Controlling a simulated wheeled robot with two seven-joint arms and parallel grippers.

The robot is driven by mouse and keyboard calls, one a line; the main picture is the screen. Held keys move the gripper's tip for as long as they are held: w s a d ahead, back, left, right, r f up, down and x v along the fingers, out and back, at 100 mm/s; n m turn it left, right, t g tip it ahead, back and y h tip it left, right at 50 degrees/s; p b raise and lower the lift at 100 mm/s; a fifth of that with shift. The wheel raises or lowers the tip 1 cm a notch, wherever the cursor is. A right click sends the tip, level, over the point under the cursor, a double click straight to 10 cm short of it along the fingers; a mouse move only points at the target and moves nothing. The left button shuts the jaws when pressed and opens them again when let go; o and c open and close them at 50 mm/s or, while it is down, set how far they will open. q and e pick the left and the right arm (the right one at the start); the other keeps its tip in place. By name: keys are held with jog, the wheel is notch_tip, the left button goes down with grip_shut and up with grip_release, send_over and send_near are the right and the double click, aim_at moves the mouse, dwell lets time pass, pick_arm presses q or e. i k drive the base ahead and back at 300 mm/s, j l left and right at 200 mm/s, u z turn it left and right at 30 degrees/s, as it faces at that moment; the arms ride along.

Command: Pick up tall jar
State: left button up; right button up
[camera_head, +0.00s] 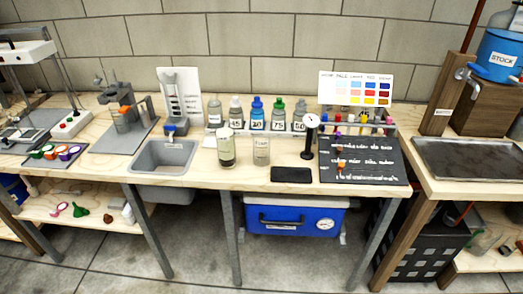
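Two upright jars stand side by side near the front middle of the workbench. The left jar (227,150) is clear with a pale lid and dark contents at its bottom, and looks slightly taller. The right jar (262,151) is pale and looks empty or cloudy; its contents are hard to make out. I cannot tell for certain which one is the tall jar. Nothing hides either jar. Neither my left nor my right gripper is in view.
A grey sink (163,156) is left of the jars. Numbered bottles (257,118) stand behind them. A dark flat pad (291,175), a gauge on a stand (308,142) and a black board (362,161) are to the right. A blue cooler (295,217) sits below.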

aim_at(226, 148)
jog(key=i+j+z, duration=0.2)
jog(key=j, duration=0.55)
jog(key=j+z, duration=0.2)
jog(key=j, duration=0.55)
jog(key=i+j+z, duration=0.15)
jog(key=j, duration=0.65)
